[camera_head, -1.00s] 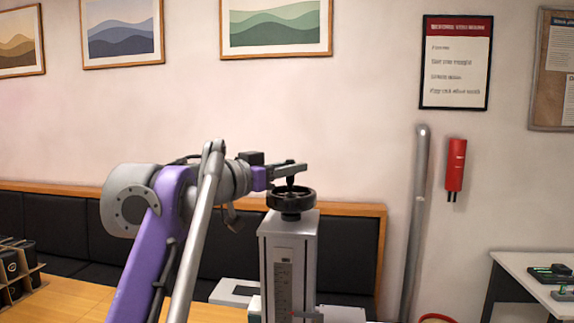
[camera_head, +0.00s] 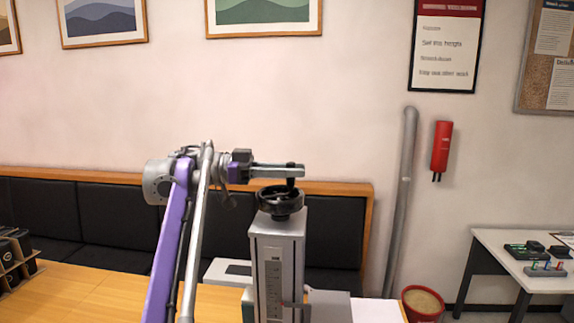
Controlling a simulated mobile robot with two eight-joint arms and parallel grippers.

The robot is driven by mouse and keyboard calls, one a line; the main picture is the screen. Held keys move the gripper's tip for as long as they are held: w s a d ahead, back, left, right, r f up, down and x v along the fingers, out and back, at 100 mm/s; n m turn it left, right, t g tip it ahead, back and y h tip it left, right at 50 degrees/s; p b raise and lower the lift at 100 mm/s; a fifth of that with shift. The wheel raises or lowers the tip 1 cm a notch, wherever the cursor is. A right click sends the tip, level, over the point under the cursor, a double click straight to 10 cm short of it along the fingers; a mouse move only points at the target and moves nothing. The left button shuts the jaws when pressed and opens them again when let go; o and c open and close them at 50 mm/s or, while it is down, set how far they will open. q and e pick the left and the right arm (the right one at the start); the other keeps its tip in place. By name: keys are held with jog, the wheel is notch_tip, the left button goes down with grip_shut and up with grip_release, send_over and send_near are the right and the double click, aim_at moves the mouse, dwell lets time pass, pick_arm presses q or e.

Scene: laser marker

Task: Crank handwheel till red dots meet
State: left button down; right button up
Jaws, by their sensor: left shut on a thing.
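The black handwheel (camera_head: 280,202) sits on top of the grey column (camera_head: 278,250) of the laser marker, right of centre. A scale (camera_head: 273,283) runs down the column's front face. My left gripper (camera_head: 292,170) reaches in from the left, level above the wheel, and is shut on the wheel's upright crank knob (camera_head: 290,184). The knob stands at the wheel's far right side. I cannot make out the red dots clearly at this size. My right gripper is not in view.
A wooden table (camera_head: 95,295) lies in front, with a rack of dark items (camera_head: 15,258) at the left. A black padded bench (camera_head: 110,220) runs behind. A red bucket (camera_head: 422,303) and a white side table (camera_head: 520,268) stand to the right.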

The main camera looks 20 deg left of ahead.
pick_arm(q)
jog(key=shift+d+m+g+h, duration=0.25)
jog(key=shift+m+g, duration=0.55)
jog(key=shift+g, duration=0.4)
jog(key=shift+s+g, duration=0.1)
jog(key=shift+g, duration=0.2)
jog(key=c, duration=0.7)
grip_release()
jog(key=shift+d, duration=0.15)
